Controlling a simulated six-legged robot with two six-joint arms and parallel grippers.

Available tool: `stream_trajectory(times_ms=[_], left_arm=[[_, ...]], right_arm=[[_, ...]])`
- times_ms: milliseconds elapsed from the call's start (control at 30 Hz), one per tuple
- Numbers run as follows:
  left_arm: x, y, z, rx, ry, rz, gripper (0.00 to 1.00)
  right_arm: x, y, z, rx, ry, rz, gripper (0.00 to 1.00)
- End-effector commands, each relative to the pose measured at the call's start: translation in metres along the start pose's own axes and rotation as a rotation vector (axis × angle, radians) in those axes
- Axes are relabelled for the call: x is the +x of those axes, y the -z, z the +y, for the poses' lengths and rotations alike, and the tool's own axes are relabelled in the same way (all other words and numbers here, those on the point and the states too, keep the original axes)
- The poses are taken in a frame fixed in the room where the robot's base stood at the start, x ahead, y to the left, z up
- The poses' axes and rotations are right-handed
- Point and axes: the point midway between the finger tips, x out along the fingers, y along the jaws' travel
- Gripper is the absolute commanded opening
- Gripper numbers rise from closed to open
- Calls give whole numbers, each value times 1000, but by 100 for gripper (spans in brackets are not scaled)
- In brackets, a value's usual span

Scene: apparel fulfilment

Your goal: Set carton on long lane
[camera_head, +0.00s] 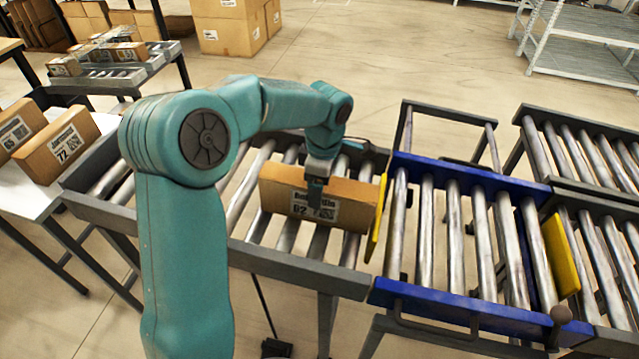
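A brown carton (349,193) with a white label reading 62 stands upright on the grey roller conveyor (300,266) in the middle. My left gripper (320,198) is over the carton's top edge, with one finger in front of its labelled face. The other finger is hidden behind the carton, so I cannot tell whether it grips. The carton's right end is close to a yellow plate (376,218). A blue-framed roller section (440,296) adjoins on the right. Two roller lanes, one farther back (578,150) and one nearer (609,262), lie beyond it. My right gripper is not in view.
A second yellow plate (561,256) stands at the blue section's right side. More labelled cartons (60,146) stand on a white table (30,195) at left. The blue section's rollers are bare. An empty frame (449,118) stands behind it.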

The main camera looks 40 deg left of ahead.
Motion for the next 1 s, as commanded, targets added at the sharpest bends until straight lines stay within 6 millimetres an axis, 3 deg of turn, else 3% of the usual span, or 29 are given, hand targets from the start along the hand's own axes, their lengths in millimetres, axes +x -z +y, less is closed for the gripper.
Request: stream_trajectory(times_ms=[67,333,467,1000], left_arm=[[0,0,0,0,-1,0,96],[0,0,0,0,2,0,96],[-10,0,0,0,-1,-1,96],[-140,-1,1,0,-4,-2,96]], right_arm=[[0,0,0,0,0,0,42],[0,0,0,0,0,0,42],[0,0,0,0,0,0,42],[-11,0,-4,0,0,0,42]])
